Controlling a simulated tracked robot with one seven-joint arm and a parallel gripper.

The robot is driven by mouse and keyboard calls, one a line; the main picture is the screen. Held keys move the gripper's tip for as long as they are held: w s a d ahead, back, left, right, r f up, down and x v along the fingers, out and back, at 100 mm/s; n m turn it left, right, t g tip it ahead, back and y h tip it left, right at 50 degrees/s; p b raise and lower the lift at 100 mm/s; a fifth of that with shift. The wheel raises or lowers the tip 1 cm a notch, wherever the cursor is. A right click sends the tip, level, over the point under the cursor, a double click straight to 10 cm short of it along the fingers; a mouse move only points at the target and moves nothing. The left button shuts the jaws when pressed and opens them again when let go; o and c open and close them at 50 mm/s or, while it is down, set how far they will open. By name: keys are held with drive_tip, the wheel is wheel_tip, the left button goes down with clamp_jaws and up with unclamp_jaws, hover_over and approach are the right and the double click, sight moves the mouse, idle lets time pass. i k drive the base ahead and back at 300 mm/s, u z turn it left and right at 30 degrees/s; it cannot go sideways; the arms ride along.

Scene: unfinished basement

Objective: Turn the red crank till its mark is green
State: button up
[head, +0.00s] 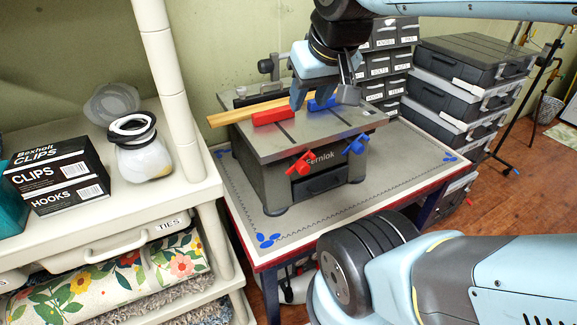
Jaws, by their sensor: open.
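The red crank (301,163) sticks out of the front of a grey bench machine (262,176) lettered "Femlok", on its left side. No green mark shows on or near it; its mark is too small or hidden to make out. A blue crank (355,145) sits to its right on the same front. My gripper (323,97) points down over the machine's top, above and behind the cranks, near a blue block (322,104). It is open, apart from the red crank, and its fingers partly hide the blue block.
A red block (272,116) and a wooden strip (231,115) lie on the machine's top. The machine stands on a table (400,168) with clear surface around it. A white shelf (110,215) stands left; stacked dark cases (462,92) and small drawers (377,68) stand behind right.

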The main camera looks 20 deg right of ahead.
sight(302, 167)
drive_tip(key=u, duration=0.05)
drive_tip(key=k, duration=2.45)
drive_tip(key=z, duration=0.5)
drive_tip(key=i, duration=1)
drive_tip(key=u, duration=0.05)
